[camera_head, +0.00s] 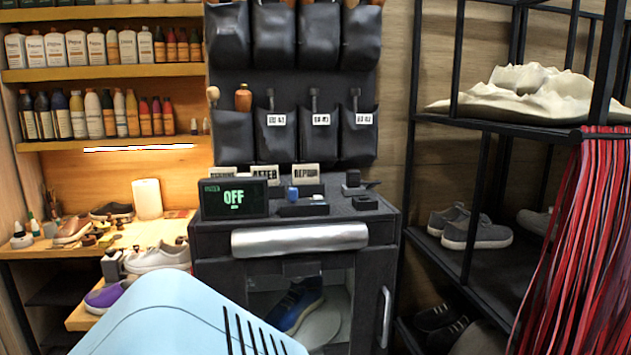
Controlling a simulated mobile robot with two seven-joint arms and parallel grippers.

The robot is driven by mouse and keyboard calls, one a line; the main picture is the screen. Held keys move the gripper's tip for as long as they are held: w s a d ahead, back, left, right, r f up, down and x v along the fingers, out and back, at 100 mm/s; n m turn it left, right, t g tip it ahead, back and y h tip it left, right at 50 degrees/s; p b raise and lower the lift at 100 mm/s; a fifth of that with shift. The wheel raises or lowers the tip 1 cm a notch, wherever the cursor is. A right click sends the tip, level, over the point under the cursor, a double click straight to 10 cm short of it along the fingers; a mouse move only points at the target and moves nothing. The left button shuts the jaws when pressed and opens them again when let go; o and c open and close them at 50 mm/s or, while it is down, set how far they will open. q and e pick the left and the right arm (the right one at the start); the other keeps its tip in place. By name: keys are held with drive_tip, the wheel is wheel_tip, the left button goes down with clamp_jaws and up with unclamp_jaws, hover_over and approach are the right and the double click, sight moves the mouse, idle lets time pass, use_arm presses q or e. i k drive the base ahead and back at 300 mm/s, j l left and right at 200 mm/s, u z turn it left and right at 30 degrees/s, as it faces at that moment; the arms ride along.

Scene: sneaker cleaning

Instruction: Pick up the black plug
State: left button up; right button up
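On top of the dark cleaning machine (222,241), at its right end, is a small upright black piece (353,178) on a dark base. A low black block (365,203) lies just in front of it. Either could be the black plug; at this size I cannot tell which. Both stand clear of the display. Neither of my grippers is in view.
A blue sneaker (295,305) sits inside the machine. A black shelf rack (480,260) stands right; a wooden bench (120,240) with shoes stands left.

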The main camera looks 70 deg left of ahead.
sight(353, 176)
drive_tip(key=u, duration=2.05)
